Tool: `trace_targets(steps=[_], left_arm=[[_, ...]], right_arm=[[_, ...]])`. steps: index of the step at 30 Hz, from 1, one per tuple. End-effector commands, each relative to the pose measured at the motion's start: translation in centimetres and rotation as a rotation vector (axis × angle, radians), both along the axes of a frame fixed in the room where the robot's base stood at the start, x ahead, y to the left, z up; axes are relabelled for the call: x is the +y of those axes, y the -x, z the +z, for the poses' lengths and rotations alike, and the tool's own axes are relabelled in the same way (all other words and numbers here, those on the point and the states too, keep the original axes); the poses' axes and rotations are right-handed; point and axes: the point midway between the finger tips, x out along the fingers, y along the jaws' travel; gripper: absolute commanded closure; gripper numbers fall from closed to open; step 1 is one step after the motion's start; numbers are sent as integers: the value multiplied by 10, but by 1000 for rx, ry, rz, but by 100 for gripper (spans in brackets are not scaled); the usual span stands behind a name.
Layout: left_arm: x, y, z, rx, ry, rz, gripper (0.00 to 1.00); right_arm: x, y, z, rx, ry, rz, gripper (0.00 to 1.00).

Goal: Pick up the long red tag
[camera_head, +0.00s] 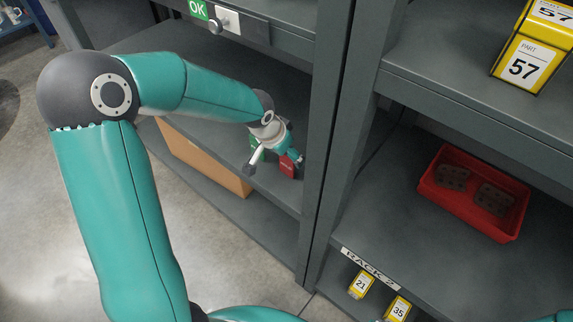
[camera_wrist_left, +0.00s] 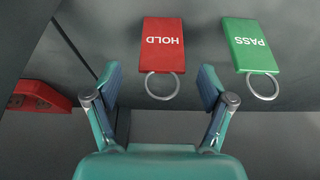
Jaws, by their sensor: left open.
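The red tag (camera_wrist_left: 163,47) is a flat rectangular block marked HOLD, with a metal ring at its near end, in the left wrist view. It also shows as a small red patch in the head view (camera_head: 288,166), on the shelf. My left gripper (camera_head: 273,162) is open over it; in the wrist view its fingers (camera_wrist_left: 160,78) stand on either side of the ring, with nothing visibly gripped. The tag's far end reaches ahead of the fingertips. I cannot tell whether the fingers touch it. My right gripper is not in view.
A green PASS tag (camera_wrist_left: 250,47) with its own ring lies right of the red tag in the wrist view. A rack post (camera_head: 328,140) stands right of the gripper. A red bin (camera_head: 430,186) holds dark parts. A brown panel (camera_head: 203,160) is below the shelf.

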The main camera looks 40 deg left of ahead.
Motion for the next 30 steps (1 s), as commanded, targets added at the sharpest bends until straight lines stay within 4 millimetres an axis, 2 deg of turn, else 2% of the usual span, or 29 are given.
trace_targets(steps=[3,6,15,17,25,26,27,30], left_arm=[[2,-3,-21,4,1,0,19],[1,-8,-30,2,0,-1,19],[1,-11,-33,0,0,0,19],[1,-11,-33,0,0,0,27],[1,-11,-33,0,1,-1,72],[1,-11,-33,0,1,-1,72],[1,-11,-33,0,0,-1,77],[1,-11,-33,0,1,-1,77]], right_arm=[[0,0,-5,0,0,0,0],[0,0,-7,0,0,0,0],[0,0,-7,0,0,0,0],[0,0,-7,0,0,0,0],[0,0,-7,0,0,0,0],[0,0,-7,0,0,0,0],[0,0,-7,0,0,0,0],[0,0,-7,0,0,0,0]])
